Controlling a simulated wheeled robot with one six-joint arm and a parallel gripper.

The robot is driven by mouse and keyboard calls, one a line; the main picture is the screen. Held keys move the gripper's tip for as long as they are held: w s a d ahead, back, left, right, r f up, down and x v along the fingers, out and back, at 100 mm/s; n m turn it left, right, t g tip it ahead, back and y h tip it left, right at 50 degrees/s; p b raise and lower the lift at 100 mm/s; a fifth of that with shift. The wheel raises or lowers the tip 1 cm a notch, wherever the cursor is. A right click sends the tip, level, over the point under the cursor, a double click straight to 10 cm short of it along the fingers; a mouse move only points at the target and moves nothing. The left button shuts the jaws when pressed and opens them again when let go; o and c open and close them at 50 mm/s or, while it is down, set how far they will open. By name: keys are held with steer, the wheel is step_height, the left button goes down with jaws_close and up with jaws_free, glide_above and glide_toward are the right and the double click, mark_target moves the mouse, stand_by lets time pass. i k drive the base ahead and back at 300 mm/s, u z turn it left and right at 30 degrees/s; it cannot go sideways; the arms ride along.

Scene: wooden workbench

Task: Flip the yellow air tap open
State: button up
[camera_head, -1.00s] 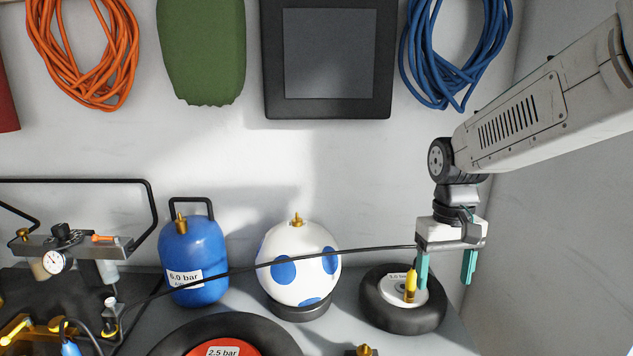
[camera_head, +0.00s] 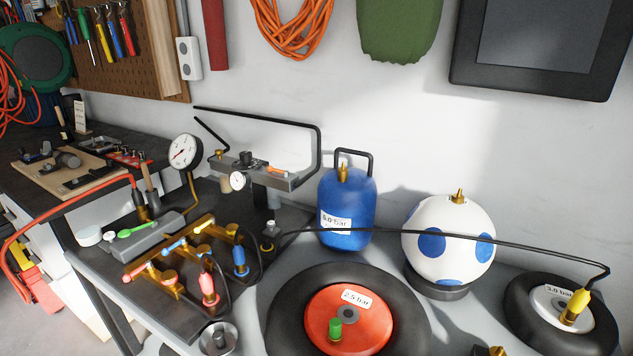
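The brass manifold (camera_head: 182,262) lies on the dark bench mat at the lower left. What looks like the yellow tap lever (camera_head: 203,227) is at its far end; it is small, and I cannot tell its exact angle. A blue tap lever (camera_head: 175,246) and a pink-red tap lever (camera_head: 140,270) are nearer on the same manifold. A yellow-tipped hose end (camera_head: 578,303) sits on the small black wheel (camera_head: 520,312) marked 3.0 bar at the far right. My gripper is out of view.
A black hose (camera_head: 400,231) runs from the manifold area past the blue tank (camera_head: 346,207) and white ball (camera_head: 450,212). A pressure gauge (camera_head: 184,152), a small regulator assembly (camera_head: 252,172) and a black pipe frame (camera_head: 318,150) stand behind the manifold. A large wheel (camera_head: 287,308) lies in front.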

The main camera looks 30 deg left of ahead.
mark_target(212, 220)
steer(key=k, duration=1)
steer(key=u, duration=2)
steer(key=i, duration=1.2)
steer(key=z, duration=1.85)
